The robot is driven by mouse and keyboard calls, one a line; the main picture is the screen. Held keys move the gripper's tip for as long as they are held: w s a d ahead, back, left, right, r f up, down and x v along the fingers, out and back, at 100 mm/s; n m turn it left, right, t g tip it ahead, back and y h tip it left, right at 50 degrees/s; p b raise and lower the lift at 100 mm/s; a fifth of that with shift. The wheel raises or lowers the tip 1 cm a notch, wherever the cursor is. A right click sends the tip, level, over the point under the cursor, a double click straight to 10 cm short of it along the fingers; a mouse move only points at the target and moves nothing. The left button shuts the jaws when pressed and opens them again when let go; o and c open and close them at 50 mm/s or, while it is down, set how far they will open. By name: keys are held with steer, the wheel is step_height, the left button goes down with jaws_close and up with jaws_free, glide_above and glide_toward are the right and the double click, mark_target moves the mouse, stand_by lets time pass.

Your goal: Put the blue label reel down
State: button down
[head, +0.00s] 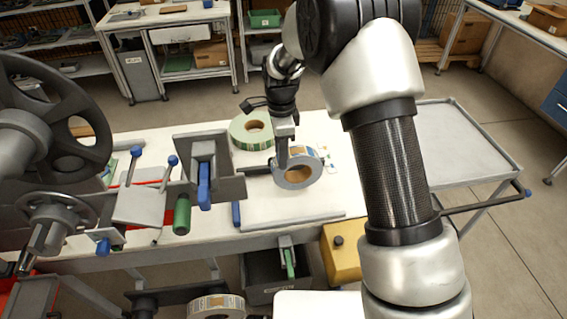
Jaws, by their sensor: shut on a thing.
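The reel is over the white work table (300,209), looking roughly flat or slightly tilted. I cannot tell whether its underside touches the surface. The far finger is partly hidden by the reel and the near finger.
A green label reel (251,131) lies just behind and left of my gripper. A grey machine with handwheels (58,120) and blue-knobbed levers stands at the left. Another reel (216,306) is low at the front. A grey cart (458,140) stands at the right.

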steer(key=shift+f, duration=2.3)
steer(key=shift+f, duration=0.1)
steer(key=c, duration=1.2)
jaws_free()
step_height(320, 180, up, 12)
steer(key=shift+r, duration=0.15)
